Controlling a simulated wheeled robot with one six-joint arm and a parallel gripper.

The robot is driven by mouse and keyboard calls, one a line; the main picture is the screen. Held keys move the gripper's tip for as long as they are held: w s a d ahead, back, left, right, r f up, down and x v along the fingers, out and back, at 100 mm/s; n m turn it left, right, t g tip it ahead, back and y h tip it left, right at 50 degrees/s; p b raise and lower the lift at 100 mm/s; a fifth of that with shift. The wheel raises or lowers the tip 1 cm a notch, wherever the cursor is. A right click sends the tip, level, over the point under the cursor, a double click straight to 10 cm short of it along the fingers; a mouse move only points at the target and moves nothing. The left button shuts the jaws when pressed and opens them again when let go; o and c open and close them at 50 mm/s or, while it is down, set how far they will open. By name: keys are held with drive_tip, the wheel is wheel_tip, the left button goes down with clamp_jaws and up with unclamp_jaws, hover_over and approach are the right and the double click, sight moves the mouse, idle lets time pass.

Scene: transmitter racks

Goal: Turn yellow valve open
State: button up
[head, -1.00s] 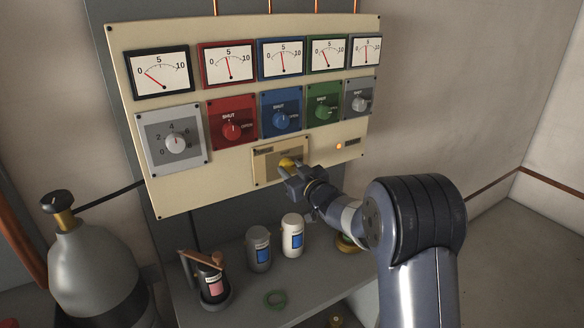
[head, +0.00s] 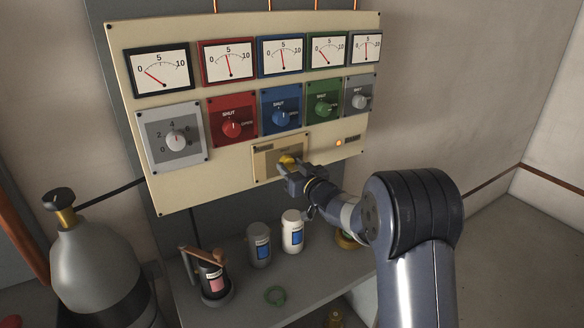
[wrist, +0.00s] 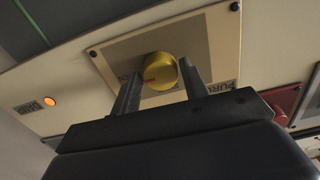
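The yellow valve (head: 288,160) is a round knob on a beige plate (head: 265,172) low on the cream panel. In the wrist view the yellow valve (wrist: 160,72) shows a red mark on its face, towards its left side. My gripper (head: 296,168) is at the valve, and its two fingers reach towards the plate. In the wrist view my gripper (wrist: 160,88) has its fingers apart, one on each side of the knob. The right finger looks close to the knob's edge; I cannot tell whether it touches. A gap shows at the left finger.
Red (head: 232,128), blue (head: 280,118), green (head: 323,106) and grey knobs sit above the valve, under several dial gauges. An orange lamp (head: 339,142) glows to the right. Below is a grey shelf (head: 240,299) with a grey jar (head: 259,245) and a white jar (head: 292,232).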

drive_tip(key=o, duration=0.3)
drive_tip(key=b+v, duration=0.3)
drive_tip(key=v, duration=0.7)
drive_tip(key=shift+s+d, duration=0.25)
drive_tip(key=shift+s, duration=0.05)
drive_tip(key=p+x, duration=0.3)
drive_tip(key=x, duration=0.8)
drive_tip(key=shift+s+d, duration=0.1)
drive_tip(key=shift+s, duration=0.05)
